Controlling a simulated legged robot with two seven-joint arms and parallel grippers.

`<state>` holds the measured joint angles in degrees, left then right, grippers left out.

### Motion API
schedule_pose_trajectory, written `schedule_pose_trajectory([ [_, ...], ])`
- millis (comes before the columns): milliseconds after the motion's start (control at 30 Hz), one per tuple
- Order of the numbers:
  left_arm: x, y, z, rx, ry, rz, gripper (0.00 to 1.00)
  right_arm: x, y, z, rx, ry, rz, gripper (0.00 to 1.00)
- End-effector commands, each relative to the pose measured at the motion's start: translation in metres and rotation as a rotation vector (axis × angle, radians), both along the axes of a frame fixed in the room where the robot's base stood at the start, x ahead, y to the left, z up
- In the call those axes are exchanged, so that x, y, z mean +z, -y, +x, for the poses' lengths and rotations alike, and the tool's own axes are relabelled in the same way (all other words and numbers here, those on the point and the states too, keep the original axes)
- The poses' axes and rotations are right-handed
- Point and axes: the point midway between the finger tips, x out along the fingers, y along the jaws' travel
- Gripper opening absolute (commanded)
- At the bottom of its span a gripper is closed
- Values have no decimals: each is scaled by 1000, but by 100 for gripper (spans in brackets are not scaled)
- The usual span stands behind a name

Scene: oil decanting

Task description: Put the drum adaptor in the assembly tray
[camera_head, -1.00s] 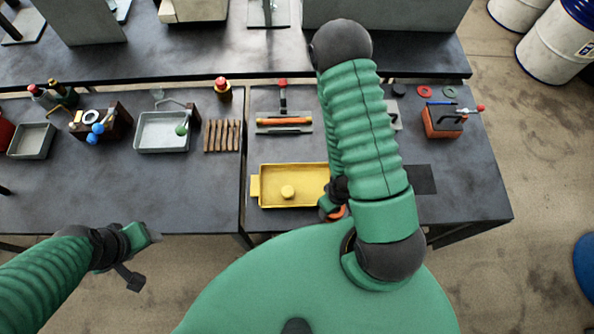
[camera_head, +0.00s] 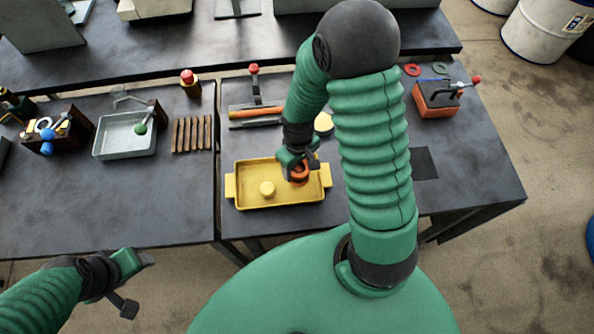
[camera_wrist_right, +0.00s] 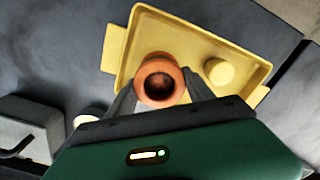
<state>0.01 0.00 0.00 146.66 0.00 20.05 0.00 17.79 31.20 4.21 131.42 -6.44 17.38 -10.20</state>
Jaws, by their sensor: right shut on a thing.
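The assembly tray is the yellow tray (camera_head: 245,204) with handles on the right-hand table; a round yellow piece (camera_head: 267,188) is in it. My right gripper (camera_head: 298,172) is shut on the orange ring-like drum adaptor (camera_head: 299,176) and holds it over the right part of the tray. The right wrist view shows the orange adaptor (camera_wrist_right: 160,80) between the fingers, with the yellow tray (camera_wrist_right: 128,75) behind it. I cannot tell whether the adaptor touches the tray floor. My left gripper (camera_head: 138,283) is away from the tables at the lower left; its fingers look apart.
A grey metal tray (camera_head: 110,153) and a wooden rack (camera_head: 192,134) stand on the left table. A dark square (camera_head: 425,163) lies right of my arm. A gap separates the two tables.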

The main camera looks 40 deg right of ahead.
Motion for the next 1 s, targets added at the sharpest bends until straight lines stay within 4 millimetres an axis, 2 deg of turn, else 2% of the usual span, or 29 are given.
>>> schedule_pose_trajectory([
  [33,1,0,0,-1,0,0,60,-9,-2,-2,3,-8,1,0],
  [133,2,0,0,-1,0,0,60,-21,-4,-2,4,-4,-2,0],
  [533,-3,0,0,0,0,0,60,-30,-4,-2,3,-1,-3,0],
  [567,-1,0,0,0,-1,0,60,-28,-4,-2,3,-2,-3,64],
  [700,-1,0,0,0,0,0,60,-28,-3,-2,2,-1,-2,82],
  [1000,-1,0,0,0,0,0,60,-28,-4,-2,3,-1,-3,82],
])
